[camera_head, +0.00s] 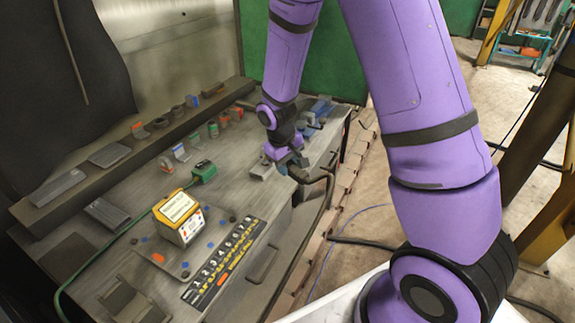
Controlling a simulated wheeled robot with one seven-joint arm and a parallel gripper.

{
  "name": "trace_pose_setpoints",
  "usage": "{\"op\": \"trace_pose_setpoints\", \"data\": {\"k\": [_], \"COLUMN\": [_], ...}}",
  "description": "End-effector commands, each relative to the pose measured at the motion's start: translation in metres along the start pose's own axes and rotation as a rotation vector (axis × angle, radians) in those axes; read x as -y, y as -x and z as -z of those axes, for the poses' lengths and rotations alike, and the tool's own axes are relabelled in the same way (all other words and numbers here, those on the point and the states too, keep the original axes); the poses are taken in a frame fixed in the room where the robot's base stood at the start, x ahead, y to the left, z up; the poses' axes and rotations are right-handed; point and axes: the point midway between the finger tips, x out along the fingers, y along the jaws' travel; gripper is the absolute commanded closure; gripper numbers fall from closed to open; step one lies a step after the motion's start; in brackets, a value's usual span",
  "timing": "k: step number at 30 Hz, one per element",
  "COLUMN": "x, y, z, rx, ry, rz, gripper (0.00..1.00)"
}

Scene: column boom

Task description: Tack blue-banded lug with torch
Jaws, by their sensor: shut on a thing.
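My gripper (285,158) is low over the far right part of the grey workbench (130,255). It is shut on what looks like the dark torch (312,175), whose thick black cable bends down over the bench's right edge. The torch tip is hidden or too small to make out. Several small lugs stand in a row along the bench, left of my gripper. One with a blue mark (181,152) stands between an orange one (165,164) and a green one (213,130). I cannot tell for sure which lug is the blue-banded one.
A yellow box (180,217) with white labels stands on the near bench, beside a black numbered strip (225,265). A green clamp (204,171) with a green cable lies behind it. A raised ledge (125,150) with small parts runs along the back. Blue items (320,107) lie beyond my gripper.

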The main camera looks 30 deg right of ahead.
Motion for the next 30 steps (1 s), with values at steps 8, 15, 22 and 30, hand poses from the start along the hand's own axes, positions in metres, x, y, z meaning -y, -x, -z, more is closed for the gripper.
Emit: {"op": "trace_pose_setpoints", "data": {"k": [8,15,22,30], "x": [-0.002,-0.003,-0.004,-0.005], "y": [0.019,0.034,0.048,0.065], "z": [-0.005,-0.010,-0.015,-0.020], "rx": [-0.003,-0.003,-0.003,-0.002], "ry": [-0.001,0.000,0.000,0.000], "rz": [0.000,0.000,0.000,0.000], "gripper": [0.90,0.90,0.90,0.90]}}
